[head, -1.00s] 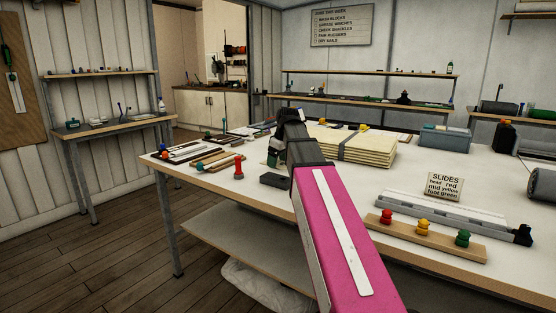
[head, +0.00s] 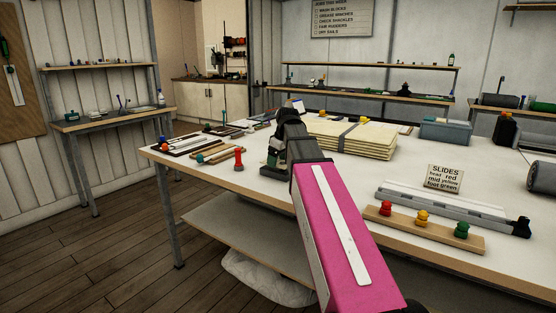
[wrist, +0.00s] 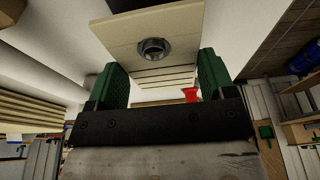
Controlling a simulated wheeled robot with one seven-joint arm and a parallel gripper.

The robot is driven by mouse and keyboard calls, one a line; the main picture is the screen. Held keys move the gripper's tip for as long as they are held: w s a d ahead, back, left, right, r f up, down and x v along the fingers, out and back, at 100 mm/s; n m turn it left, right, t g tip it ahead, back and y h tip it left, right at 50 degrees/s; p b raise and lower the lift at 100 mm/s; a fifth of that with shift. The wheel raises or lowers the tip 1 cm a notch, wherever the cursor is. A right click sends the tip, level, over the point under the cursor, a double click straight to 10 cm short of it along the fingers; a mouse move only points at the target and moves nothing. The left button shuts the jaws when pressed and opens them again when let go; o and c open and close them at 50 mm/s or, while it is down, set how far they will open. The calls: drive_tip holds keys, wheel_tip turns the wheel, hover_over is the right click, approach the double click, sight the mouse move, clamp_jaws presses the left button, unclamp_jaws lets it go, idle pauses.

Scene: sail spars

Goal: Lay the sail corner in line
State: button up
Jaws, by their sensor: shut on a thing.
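The sail corner (wrist: 165,25) is a pale beige layered piece with a round metal eyelet (wrist: 153,48), seen close up in the wrist view. My gripper (wrist: 160,82) has green finger pads on either side of this piece and is shut on it. In the head view my gripper (head: 273,158) is low over the left part of the worktable, mostly hidden behind my wrist, and the held piece cannot be made out there. The folded sail stack (head: 352,142), tied with a grey strap, lies just right of the gripper.
A grey rail (head: 440,205), a board with red, yellow and green slides (head: 432,230) and a SLIDES sign (head: 444,179) are at right.

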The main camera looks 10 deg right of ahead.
drive_tip(key=shift+f, duration=1.25)
drive_tip(key=o, duration=0.8)
drive_tip(key=shift+c, duration=0.4)
drive_tip(key=shift+r, duration=0.15)
drive_tip(key=shift+r, duration=3.4)
drive_tip(key=shift+s, duration=0.1)
